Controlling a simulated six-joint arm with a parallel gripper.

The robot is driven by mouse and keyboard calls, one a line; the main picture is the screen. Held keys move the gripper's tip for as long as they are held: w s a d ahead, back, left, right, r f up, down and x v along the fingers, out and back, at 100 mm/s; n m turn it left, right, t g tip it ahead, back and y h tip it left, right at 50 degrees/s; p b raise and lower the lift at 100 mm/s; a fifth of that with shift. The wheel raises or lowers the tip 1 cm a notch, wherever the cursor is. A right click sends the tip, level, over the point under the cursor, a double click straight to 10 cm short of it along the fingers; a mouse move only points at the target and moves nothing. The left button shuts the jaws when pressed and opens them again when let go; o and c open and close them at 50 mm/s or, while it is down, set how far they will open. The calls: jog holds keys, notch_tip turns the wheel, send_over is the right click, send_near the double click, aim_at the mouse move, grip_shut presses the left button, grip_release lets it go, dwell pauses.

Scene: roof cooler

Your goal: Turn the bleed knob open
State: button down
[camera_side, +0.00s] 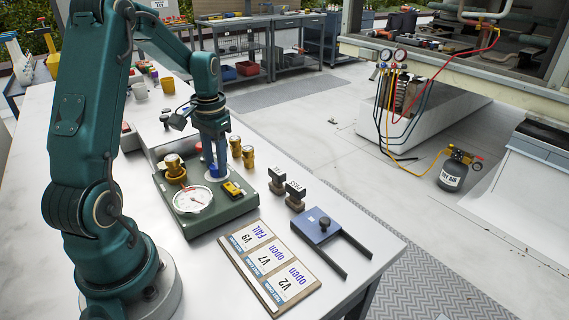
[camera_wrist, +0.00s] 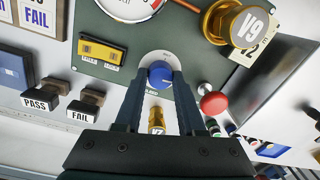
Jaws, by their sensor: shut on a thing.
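The green test block (camera_side: 212,212) stands on the bench with a round white dial gauge (camera_side: 193,200) on top. A blue knob (camera_wrist: 160,73) sits on a pale round plate on the block. My gripper (camera_wrist: 159,84) points down at it and is shut on this knob, one finger on each side. In the side view my gripper (camera_side: 216,172) comes straight down onto the block behind the gauge, with the knob mostly hidden by the fingers. The knob's turn angle cannot be read. A brass valve tagged V9 (camera_wrist: 236,24) is fitted on the block.
A red button (camera_wrist: 213,103) is near my fingers. Loose brass valves (camera_side: 241,151) stand behind. PASS and FAIL stamps (camera_side: 286,186), a blue plate tool (camera_side: 316,225) and the card board (camera_side: 268,262) lie in front.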

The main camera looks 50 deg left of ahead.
dwell(0.4)
jog(key=c, duration=0.5)
grip_release()
jog(key=shift+d+r, duration=0.1)
jog(key=shift+r, duration=2.5)
